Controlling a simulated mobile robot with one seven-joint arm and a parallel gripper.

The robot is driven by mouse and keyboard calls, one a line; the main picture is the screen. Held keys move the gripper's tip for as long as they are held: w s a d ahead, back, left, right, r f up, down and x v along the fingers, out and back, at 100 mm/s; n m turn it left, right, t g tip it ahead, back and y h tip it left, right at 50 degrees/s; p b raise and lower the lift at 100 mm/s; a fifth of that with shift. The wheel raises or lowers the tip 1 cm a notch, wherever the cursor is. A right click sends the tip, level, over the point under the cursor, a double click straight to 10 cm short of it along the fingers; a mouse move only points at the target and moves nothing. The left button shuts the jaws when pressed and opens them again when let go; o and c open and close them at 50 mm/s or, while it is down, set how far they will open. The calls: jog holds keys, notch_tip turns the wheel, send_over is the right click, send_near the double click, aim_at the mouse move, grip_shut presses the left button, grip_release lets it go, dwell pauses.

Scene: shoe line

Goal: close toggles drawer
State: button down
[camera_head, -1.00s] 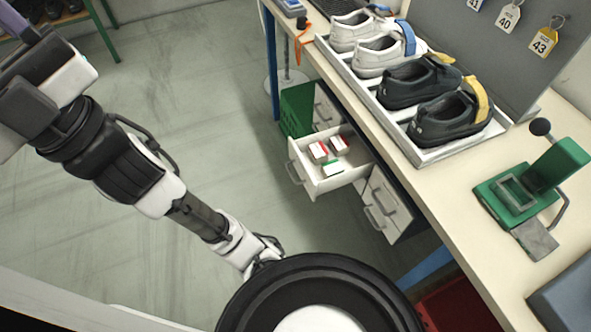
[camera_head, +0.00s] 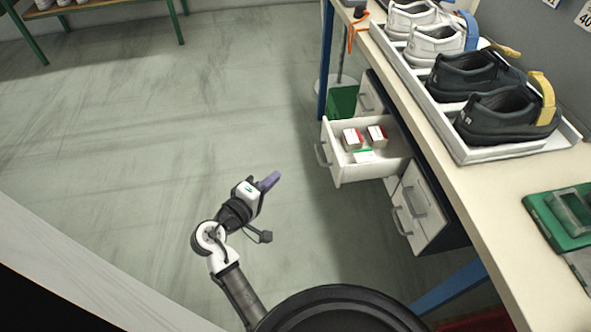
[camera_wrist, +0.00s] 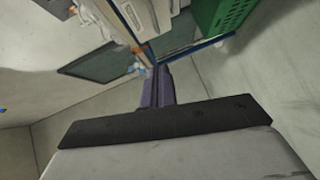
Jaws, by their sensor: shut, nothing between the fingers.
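The open white drawer (camera_head: 368,172) sticks out from the unit under the bench in the head view. Its grey handle (camera_head: 322,154) is on the left-facing front. Inside lie small boxes (camera_head: 352,138) in white with red and green parts. My gripper (camera_head: 270,181) is to the left of the drawer and apart from it, its purple fingers pointing toward the upper right. The fingers are together and empty. They also show at the centre of the wrist view (camera_wrist: 159,76). I cannot clearly pick out the drawer in the wrist view.
Shut drawers (camera_head: 417,207) are to the right of the open one. A green crate (camera_head: 342,101) is behind it. The bench top (camera_head: 470,185) holds a tray of shoes (camera_head: 470,153) and a green device (camera_head: 566,217). The floor (camera_head: 150,150) left of the drawer is clear.

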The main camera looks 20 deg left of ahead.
jog(key=d+p+x, duration=0.2)
jog(key=x, duration=1)
jog(key=shift+d+p, duration=0.2)
jog(key=shift+p, duration=0.2)
jog(key=shift+f, duration=0.15)
jog(key=p, duration=0.3)
send_near(366, 147)
jog(key=w+d, duration=0.1)
jog(key=w, duration=0.1)
jog(key=w+d+r, duration=0.1)
jog(key=d, duration=0.1)
jog(key=w+d+r, duration=0.1)
jog(key=w+d, duration=0.1)
jog(key=shift+w+r, duration=0.15)
jog(key=shift+w, duration=0.25)
jog(key=shift+w+d, duration=0.1)
jog(key=shift+d, duration=0.05)
